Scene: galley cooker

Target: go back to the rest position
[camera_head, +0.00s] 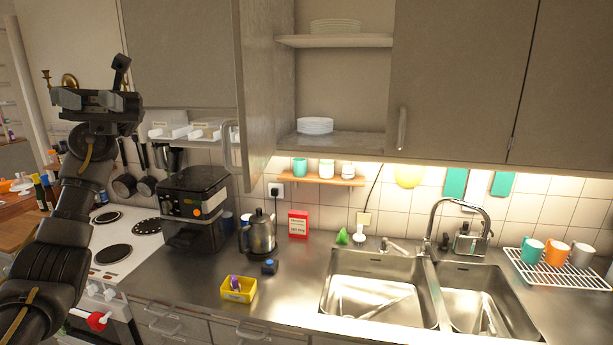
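My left gripper (95,99) is raised at the upper left, in front of the wall beside the tall cabinet. My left arm comes up from the lower left corner below it. Nothing can be seen held in it, but the angle does not show whether its fingers are apart or together. It is clear of the counter and appears apart from the cabinet. My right gripper and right arm are not in view.
The upper cabinet (180,55) is near my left gripper, with an open shelf (335,41) farther right. Below are the white stove (128,258), black air fryer (195,207), kettle (262,234) and yellow bin (238,296). The sink (375,290) and cup rack (540,277) are right.

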